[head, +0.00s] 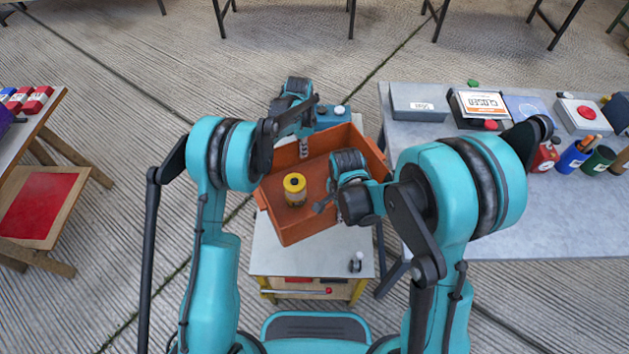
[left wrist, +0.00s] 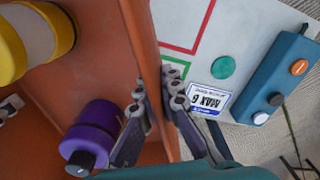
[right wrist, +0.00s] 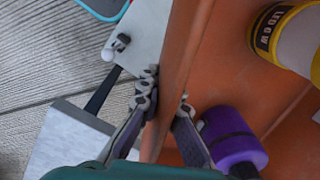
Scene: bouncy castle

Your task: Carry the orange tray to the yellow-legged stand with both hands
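The orange tray (head: 272,192) is over the pale top of the yellow-legged stand (head: 290,262), turned at an angle to it. I cannot tell whether it rests on the top or hangs just above. A yellow canister (head: 295,190) stands in the tray. A purple cylinder (left wrist: 92,130) is also inside and shows in the right wrist view (right wrist: 234,136). My left gripper (head: 303,148) is shut on the tray's far wall (left wrist: 150,60), one finger on each side. My right gripper (head: 322,207) is shut on the near wall (right wrist: 180,60) the same way.
A blue button box (left wrist: 275,75) and a label (left wrist: 207,98) are on the pale top beyond the tray. A grey table (head: 480,235) with boxes and cups stands close on the right. A wooden table (head: 45,110) is at left.

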